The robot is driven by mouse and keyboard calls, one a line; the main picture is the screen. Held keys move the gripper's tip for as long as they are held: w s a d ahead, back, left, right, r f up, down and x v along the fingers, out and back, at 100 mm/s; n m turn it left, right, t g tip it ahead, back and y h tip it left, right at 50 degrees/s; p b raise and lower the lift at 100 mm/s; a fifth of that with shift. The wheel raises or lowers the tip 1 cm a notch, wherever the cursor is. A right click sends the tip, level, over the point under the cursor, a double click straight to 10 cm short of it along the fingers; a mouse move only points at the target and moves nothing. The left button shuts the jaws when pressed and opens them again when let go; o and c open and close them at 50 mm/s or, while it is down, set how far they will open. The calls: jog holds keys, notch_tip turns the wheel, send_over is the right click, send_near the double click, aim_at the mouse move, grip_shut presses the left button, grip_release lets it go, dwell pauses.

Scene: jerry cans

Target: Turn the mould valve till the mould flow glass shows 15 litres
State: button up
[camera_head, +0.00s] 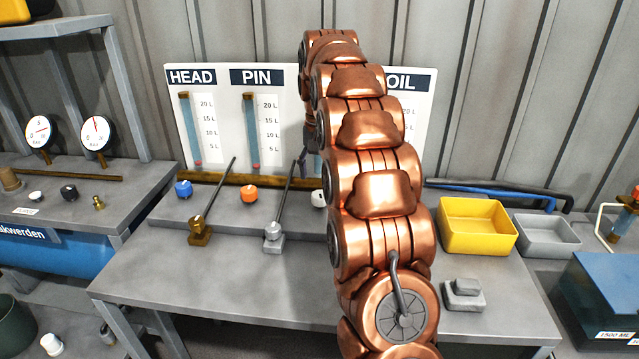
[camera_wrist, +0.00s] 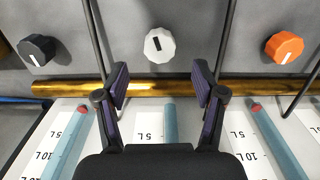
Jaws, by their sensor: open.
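The white knob (camera_wrist: 159,45) with a black mark sits in the third place of the row; it also shows in the head view (camera_head: 318,198), partly behind my arm. The label above its column is hidden by my arm, so I cannot read MOULD. My gripper (camera_wrist: 162,86) is open and empty, its two fingers apart and pointing toward the white knob without touching it. The flow glass in line with that knob (camera_wrist: 171,122) is a blue-grey tube between the fingers. No red float shows in its visible part; the rest is hidden by my gripper.
An orange knob (camera_wrist: 284,47) and a black knob (camera_wrist: 37,49) flank the white one. A brass pipe (camera_wrist: 265,90) crosses behind the fingers. Two slanted levers (camera_head: 212,202) (camera_head: 284,205) rise in front. A yellow bin (camera_head: 478,226) stands right.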

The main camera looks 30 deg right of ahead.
aim_at(319, 195)
notch_tip(319, 195, up, 6)
jog(key=shift+f, duration=0.25)
jog(key=shift+a, duration=0.1)
dwell(0.7)
jog(key=s+a+r+n+g+p, duration=0.1)
jog(key=s+a+n+p, duration=0.3)
jog(key=s+a, duration=1.2)
jog(key=s+a+f+n+p, duration=0.1)
jog(key=s+a+f, duration=0.1)
jog(key=s, duration=0.5)
jog(key=s+a+f+n+p, duration=0.1)
jog(key=s+a+f, duration=0.2)
jog(key=s, duration=0.4)
jog(key=s+a+f+n+p, duration=0.1)
jog(key=s+a+f, duration=0.1)
jog(key=s, duration=0.5)
jog(key=shift+s+a+f+n+g, duration=0.4)
jog(key=shift+a, duration=0.05)
